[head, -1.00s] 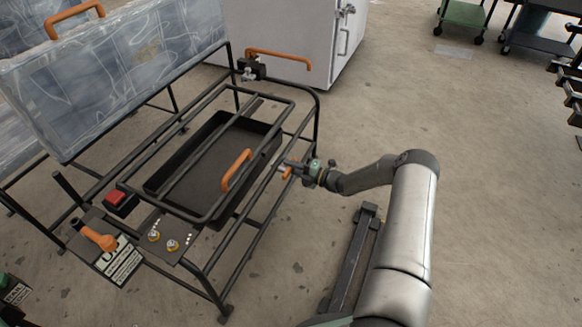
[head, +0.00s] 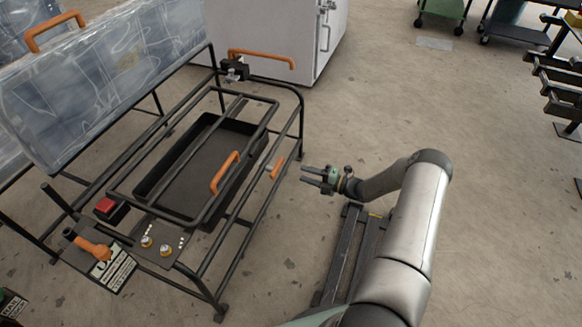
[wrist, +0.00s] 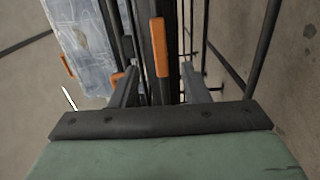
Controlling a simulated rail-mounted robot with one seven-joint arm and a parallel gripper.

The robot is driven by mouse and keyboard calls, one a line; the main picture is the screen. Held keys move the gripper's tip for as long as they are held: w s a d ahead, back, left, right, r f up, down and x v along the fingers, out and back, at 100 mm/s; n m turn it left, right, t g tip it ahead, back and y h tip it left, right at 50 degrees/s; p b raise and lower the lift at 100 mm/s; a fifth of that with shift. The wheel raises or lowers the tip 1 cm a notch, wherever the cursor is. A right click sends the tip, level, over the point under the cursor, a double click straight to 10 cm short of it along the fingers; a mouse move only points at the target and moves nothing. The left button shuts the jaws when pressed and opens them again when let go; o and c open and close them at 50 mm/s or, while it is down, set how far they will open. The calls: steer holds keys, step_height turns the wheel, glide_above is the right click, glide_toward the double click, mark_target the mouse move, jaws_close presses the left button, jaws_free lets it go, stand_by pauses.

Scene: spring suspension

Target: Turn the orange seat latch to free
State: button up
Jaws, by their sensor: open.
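The small orange latch (head: 277,167) sits on the right rail of the black tube frame in the head view. In the wrist view it is an upright orange bar (wrist: 159,47) seen between and beyond my fingers. My gripper (head: 304,175) is open and empty, just to the right of the latch, with its fingers pointing at it. A clear gap shows between fingertips and latch. In the wrist view my gripper (wrist: 159,72) has one finger on each side of the latch's line. The latch's mounting is too small to make out.
The black frame (head: 292,86) holds a dark tray (head: 185,168) with an orange handle (head: 225,172) above it. An orange lever (head: 92,248) and a red button (head: 105,206) are at lower left. Clear panels (head: 110,75) stand behind.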

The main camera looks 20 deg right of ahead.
steer(key=v, duration=0.6)
steer(key=shift+p, duration=0.35)
steer(key=s+a+r+n+g+h+p, duration=0.1)
steer(key=s+a+r+n+g+p, duration=0.3)
steer(key=r+n, duration=0.5)
steer(key=s+a+r+n+g+h+p, duration=0.2)
steer(key=a+r+n+g+p, duration=0.3)
steer(key=r, duration=0.8)
steer(key=s+a+r+n+g+h+p, duration=0.1)
steer(key=s+a+r+n+g+p, duration=0.2)
steer(key=a+r+n+p, duration=0.65)
steer(key=s+r+n+h+p, duration=0.3)
steer(key=s+r+n, duration=0.3)
steer(key=r, duration=0.4)
steer(key=s+d+r+n+t+h+p, duration=0.1)
steer(key=s+r+n+h+p, duration=0.2)
steer(key=s+r+n+p, duration=0.2)
steer(key=s+r+n+h+p, duration=0.4)
steer(key=s+r+n, duration=0.5)
steer(key=r, duration=0.7)
steer(key=s, duration=0.3)
steer(key=shift+d+r+t+p, duration=0.3)
steer(key=shift+d+r+p, duration=0.05)
steer(key=shift+d+r, duration=0.05)
steer(key=shift+w+n, duration=0.1)
steer(key=shift+n, duration=0.15)
steer(key=shift+c, duration=0.4)
